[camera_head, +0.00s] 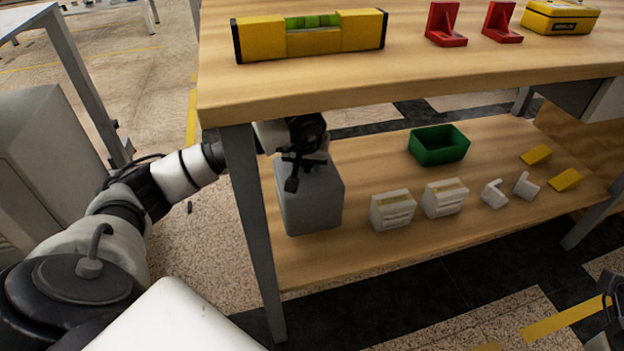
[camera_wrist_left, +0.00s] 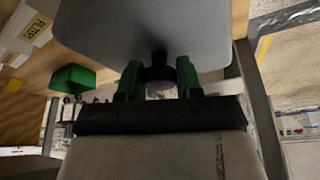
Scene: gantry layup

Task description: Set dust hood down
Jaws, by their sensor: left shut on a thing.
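The dust hood (camera_head: 310,205) is a plain grey box with a dark knob on top, upright at the left end of the lower wooden shelf (camera_head: 350,250). Whether its bottom touches the shelf or hangs just above cannot be told. My left gripper (camera_head: 298,165) reaches in under the tabletop from the left, above the hood. In the left wrist view, the green fingers of the gripper (camera_wrist_left: 159,82) are on either side of the black knob, shut on it, with the grey hood (camera_wrist_left: 140,32) beyond.
The tabletop (camera_head: 400,85) overhangs the arm, with a grey leg (camera_head: 252,230) close by. The shelf also holds white drawer-like boxes (camera_head: 392,211), a green bin (camera_head: 438,158), white brackets (camera_head: 494,194) and yellow blocks (camera_head: 565,180). A yellow level (camera_head: 310,36) lies on top.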

